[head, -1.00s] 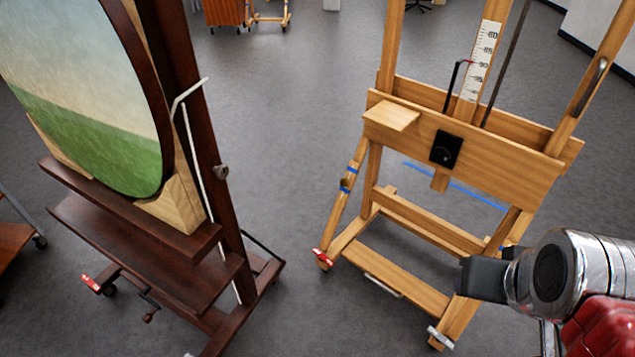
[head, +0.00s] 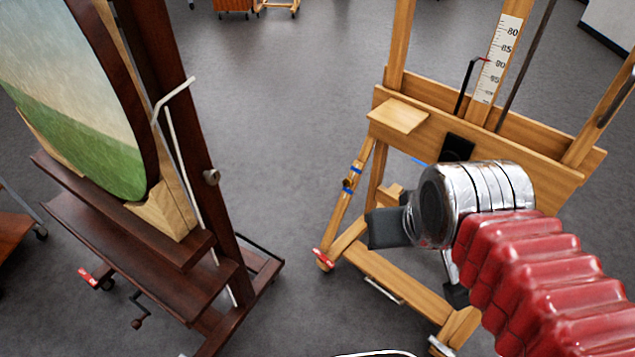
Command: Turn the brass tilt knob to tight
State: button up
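A small round knob (head: 211,177) sits on the side of the dark wooden easel's upright (head: 190,110), left of centre. It looks dull grey-brown, and I cannot tell its setting or any marking. My gripper (head: 387,228) is right of centre, well to the right of this knob and apart from it. Its dark end points left, in front of the light wooden easel (head: 400,115). The angle does not show whether its fingers are apart. A black plate (head: 457,147) on the light easel is partly hidden behind my wrist.
The dark easel holds a landscape painting (head: 65,100) on its ledge (head: 110,205). A pale bent rod (head: 172,92) stands out near the knob. Open grey floor (head: 290,130) lies between the easels. The light easel carries a measuring scale (head: 497,65).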

aim_at(347, 183)
jog(key=u, duration=0.55)
jog(key=i, duration=0.85)
jog(key=u, duration=0.4)
